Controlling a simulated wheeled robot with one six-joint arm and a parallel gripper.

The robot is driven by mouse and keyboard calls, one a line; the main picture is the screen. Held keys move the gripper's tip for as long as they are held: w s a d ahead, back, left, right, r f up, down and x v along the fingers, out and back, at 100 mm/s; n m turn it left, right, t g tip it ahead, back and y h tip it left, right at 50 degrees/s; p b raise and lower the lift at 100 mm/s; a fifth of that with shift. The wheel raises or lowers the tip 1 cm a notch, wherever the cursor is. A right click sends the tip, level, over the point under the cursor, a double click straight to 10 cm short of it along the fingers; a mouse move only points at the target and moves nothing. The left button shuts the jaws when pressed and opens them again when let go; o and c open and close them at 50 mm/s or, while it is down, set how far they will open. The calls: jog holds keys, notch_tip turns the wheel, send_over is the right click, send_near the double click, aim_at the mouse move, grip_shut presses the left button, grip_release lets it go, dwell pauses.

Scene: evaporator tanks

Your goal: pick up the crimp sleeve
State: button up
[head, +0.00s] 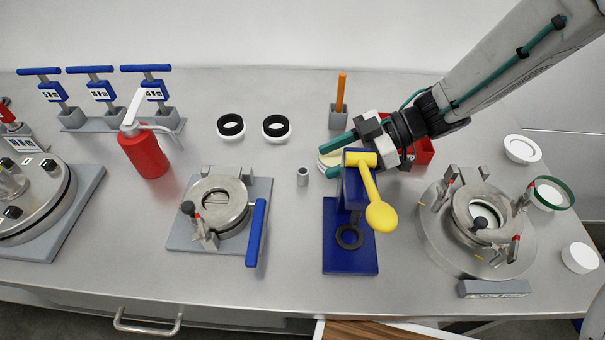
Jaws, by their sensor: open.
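A small grey metal cylinder (303,176), which looks like the crimp sleeve, stands upright on the bench in the middle, left of the blue press. My gripper (338,157) reaches in from the upper right, with its teal fingers pointing left. It is open, to the right of the sleeve and apart from it. Nothing is seen held between the fingers.
The blue press (350,259) with a yellow lever (379,210) stands close to my gripper. A red bin (424,152) and a grey holder with an orange-handled tool (340,117) are nearby. A clamped tank fitting (219,207) sits left. Bench around the sleeve is clear.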

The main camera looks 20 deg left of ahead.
aim_at(303, 171)
jog(key=x, duration=0.4)
jog(key=shift+s+r, duration=0.3)
jog(key=shift+r, duration=0.05)
jog(key=shift+s+a+f, duration=0.1)
jog(key=shift+a+f, duration=0.1)
jog(key=shift+a, duration=0.1)
grip_shut()
